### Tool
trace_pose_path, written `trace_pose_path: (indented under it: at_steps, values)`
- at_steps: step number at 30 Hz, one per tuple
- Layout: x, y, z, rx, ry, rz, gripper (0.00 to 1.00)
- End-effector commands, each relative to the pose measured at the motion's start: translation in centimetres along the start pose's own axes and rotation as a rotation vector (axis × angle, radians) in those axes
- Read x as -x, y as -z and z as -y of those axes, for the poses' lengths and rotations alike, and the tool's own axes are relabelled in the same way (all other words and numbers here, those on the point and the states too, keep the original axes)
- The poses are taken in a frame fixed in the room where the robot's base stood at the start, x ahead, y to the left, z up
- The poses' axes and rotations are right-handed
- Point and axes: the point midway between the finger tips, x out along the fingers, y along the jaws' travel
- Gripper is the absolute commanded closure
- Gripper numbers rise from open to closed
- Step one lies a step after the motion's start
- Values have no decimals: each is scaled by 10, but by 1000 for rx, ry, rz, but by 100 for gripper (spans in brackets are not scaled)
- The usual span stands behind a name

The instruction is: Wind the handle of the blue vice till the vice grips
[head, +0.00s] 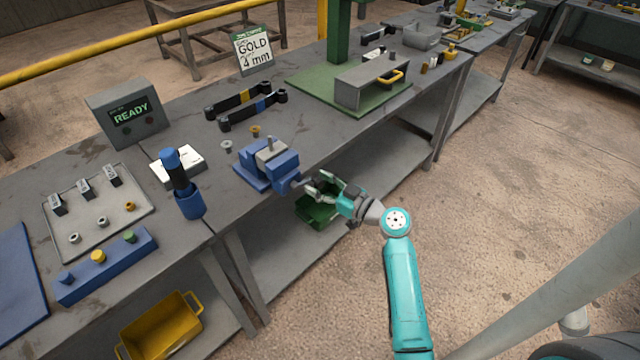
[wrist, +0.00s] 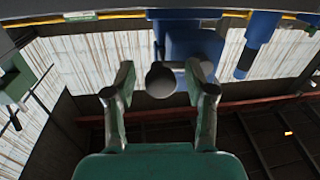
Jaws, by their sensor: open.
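The blue vice (head: 282,163) sits at the front edge of the grey bench, with a pale grey piece (head: 270,151) at its jaws. Whether the jaws touch that piece I cannot tell. The handle end of the vice points out over the bench edge towards my gripper (head: 316,186), which is open just off the edge. In the wrist view, the blue vice body (wrist: 190,42) is ahead, and a dark round knob (wrist: 161,81) of the handle shows between the open fingers of my gripper (wrist: 160,72). The fingers look apart from the knob on both sides.
A blue-and-black upright tool (head: 182,185) stands left of the vice. Black clamps (head: 245,105) lie behind it, and a READY box (head: 128,113) stands at back left. A green bin (head: 318,212) is on the shelf below my gripper. The floor to the right is clear.

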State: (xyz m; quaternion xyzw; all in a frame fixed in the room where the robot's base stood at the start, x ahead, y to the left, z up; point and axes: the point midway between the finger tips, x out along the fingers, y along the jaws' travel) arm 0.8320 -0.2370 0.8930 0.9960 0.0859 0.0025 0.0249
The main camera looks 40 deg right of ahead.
Motion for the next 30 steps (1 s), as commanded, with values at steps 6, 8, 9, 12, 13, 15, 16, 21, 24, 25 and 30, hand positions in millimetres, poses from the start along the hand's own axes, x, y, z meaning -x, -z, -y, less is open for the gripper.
trace_pose_path:
  at_steps: [6,8,9,12,13,15,16,21,24,25,30]
  values:
    - [0,0,0,0,0,1,45]
    - [0,0,0,0,0,1,55]
    - [0,0,0,0,0,1,65]
    - [0,0,0,0,0,1,90]
    - [0,0,0,0,0,1,98]
    - [0,0,0,0,0,1,100]
    - [0,0,0,-1,0,1,100]
    - [0,-1,0,-14,1,-1,100]
    - [0,-3,1,-40,1,-4,100]
    - [0,-4,1,-51,1,-5,100]
    - [0,-9,3,-147,0,-18,100]
